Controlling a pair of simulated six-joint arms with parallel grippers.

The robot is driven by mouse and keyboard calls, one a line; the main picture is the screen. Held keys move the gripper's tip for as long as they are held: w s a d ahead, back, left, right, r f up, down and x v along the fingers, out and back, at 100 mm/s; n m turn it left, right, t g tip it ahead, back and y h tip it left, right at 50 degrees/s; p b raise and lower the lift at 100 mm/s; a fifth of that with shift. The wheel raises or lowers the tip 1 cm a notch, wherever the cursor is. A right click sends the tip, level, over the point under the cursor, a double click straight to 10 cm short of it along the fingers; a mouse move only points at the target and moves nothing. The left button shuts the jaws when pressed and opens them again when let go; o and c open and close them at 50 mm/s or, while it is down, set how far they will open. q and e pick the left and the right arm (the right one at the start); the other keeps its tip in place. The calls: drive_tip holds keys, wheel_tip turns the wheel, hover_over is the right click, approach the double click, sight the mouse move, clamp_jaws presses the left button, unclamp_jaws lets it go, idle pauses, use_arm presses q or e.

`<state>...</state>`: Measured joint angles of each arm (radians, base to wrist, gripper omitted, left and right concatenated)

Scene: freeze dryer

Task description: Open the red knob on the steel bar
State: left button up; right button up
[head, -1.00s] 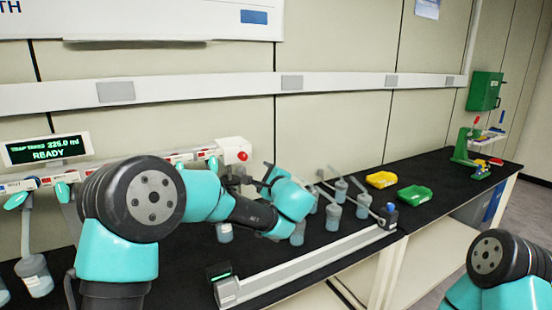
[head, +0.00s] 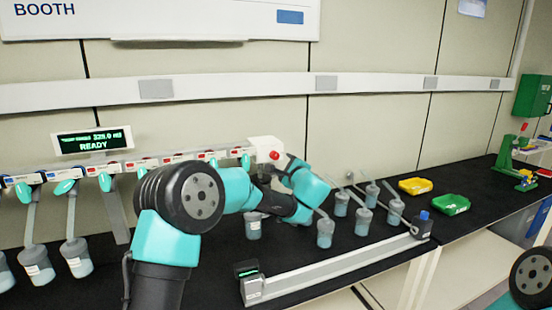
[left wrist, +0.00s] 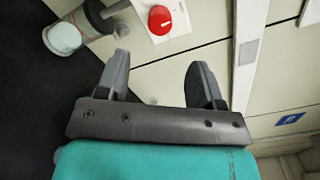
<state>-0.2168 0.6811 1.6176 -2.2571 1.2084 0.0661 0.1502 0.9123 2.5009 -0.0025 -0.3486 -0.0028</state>
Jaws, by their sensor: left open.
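The red knob (head: 275,155) is a round button-like cap on the white end box (head: 264,148) at the right end of the steel bar (head: 140,164) along the wall. In the left wrist view the red knob (left wrist: 160,20) shows whole, beyond the fingertips. My left gripper (left wrist: 160,62) is open and empty, its two dark fingers spread below the knob in that picture, apart from it. In the head view my left gripper (head: 283,171) is just below and right of the end box, partly hidden by its own wrist. My right gripper is out of view.
Several flasks hang along the bar; one (head: 253,226) is beneath the end box. More flasks (head: 325,232) stand right of my wrist. A long grey rail (head: 340,268) lies on the black bench.

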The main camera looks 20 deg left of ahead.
sight(276, 157)
use_arm(q)
drive_tip(key=x, duration=0.9)
drive_tip(key=shift+w+a, duration=0.25)
drive_tip(key=shift+w, duration=0.05)
drive_tip(key=c, duration=0.9)
